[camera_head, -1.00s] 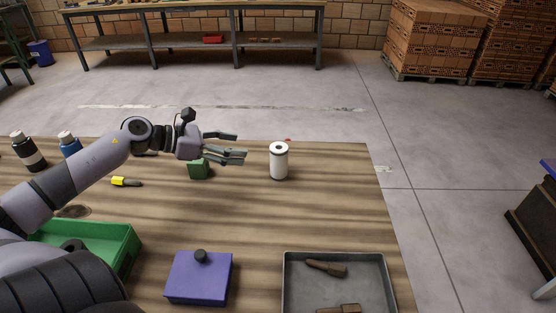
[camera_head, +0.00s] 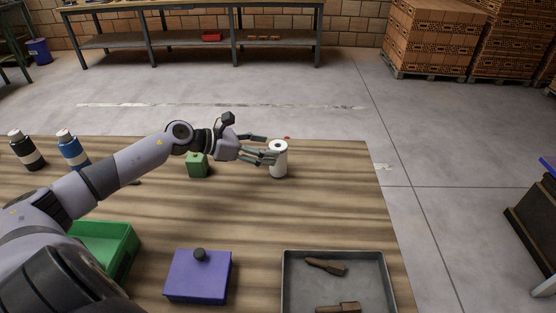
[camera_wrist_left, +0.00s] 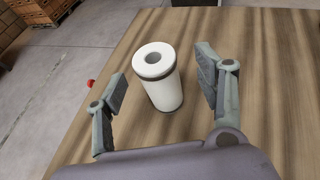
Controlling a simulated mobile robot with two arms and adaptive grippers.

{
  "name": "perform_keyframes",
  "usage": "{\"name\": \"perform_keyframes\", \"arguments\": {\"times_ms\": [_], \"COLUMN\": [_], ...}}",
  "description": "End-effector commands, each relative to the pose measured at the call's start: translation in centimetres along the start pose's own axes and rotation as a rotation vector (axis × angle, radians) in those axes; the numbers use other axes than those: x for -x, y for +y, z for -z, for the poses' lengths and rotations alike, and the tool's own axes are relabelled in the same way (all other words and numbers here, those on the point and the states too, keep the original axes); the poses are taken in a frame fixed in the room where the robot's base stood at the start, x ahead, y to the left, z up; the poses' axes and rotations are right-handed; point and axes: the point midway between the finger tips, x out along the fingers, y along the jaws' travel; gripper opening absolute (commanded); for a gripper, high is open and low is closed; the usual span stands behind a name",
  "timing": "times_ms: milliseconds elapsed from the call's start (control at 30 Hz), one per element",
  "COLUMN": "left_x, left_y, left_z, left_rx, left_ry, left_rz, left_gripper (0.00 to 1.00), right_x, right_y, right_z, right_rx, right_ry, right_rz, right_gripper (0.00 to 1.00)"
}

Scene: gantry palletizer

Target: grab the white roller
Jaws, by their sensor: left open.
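The white roller (camera_head: 280,164) stands upright near the far right part of the wooden table. It is a white cylinder with dark bands and a hole in its top. In the left wrist view the roller (camera_wrist_left: 164,88) stands between the two spread fingers of my left gripper (camera_wrist_left: 160,92), with a gap on each side. In the head view my left gripper (camera_head: 266,148) reaches in from the left and its fingertips are at the roller, partly covering its left side. The gripper is open. My right gripper is not in view.
A green block (camera_head: 198,168) stands beneath my left arm. Two bottles (camera_head: 70,148) (camera_head: 26,150) are at the left. A purple box (camera_head: 198,277), a green bin (camera_head: 128,250) and a grey tray (camera_head: 388,285) are nearer. A small red object (camera_wrist_left: 91,83) lies past the roller.

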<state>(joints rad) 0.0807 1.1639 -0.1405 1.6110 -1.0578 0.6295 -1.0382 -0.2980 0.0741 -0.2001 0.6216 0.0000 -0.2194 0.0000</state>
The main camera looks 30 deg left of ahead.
Motion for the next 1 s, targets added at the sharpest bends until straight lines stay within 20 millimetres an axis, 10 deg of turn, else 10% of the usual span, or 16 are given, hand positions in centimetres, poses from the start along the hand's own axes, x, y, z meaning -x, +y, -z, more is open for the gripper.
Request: {"name": "perform_keyframes", "arguments": {"times_ms": [667,1000], "left_x": [-5.0,-4.9], "left_y": [0.6,0.6], "left_z": [0.3,0.3], "left_rx": [0.0,0.0], "left_ry": [0.001,0.0], "left_rz": [0.001,0.001], "left_gripper": [0.63,0.41], "right_x": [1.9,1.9], "right_y": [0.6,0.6], "right_z": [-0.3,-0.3], "right_rx": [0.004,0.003], "right_ry": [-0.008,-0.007], "right_rz": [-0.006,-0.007], "right_gripper": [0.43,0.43]}}
